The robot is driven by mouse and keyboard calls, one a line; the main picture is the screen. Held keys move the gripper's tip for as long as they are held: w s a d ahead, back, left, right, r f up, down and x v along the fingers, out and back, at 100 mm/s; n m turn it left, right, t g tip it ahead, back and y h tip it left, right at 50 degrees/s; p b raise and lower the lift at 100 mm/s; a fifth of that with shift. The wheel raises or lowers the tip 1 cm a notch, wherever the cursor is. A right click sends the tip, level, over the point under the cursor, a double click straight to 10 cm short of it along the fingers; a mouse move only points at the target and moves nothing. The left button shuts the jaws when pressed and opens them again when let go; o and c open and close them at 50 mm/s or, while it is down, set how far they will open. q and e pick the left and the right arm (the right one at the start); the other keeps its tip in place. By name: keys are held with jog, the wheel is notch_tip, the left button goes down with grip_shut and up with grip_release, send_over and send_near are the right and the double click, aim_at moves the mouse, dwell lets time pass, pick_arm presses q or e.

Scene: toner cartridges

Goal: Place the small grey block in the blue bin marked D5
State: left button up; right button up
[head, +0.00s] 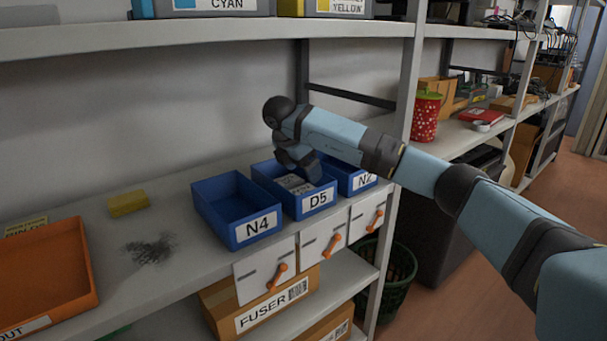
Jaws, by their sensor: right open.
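The blue bin marked D5 (317,203) stands in the middle of a row of three blue bins on the shelf. Light grey block-like shapes (296,186) show inside it; I cannot tell whether they are one block or more. My right gripper (300,174) points down over the D5 bin, with its fingers at or just inside the opening. It is open, and its fingers are partly hidden by its own dark body. My left gripper is not in view.
Blue bins N4 (232,208) and N2 (364,180) flank D5 closely. An orange tray (84,262) and a yellow block (127,203) are on the left, near a dark powder smudge (150,250). An upper shelf (180,37) overhangs, and a post (409,100) stands at right.

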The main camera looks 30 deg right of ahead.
pick_arm(q)
jog(key=p, duration=0.3)
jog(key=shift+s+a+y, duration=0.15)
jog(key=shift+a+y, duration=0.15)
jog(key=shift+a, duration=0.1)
pick_arm(e)
jog(key=v, duration=1)
jog(key=shift+a+r, duration=0.25)
jog(key=shift+r, duration=0.1)
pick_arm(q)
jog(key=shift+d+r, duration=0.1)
pick_arm(e)
jog(key=shift+s+f, duration=0.1)
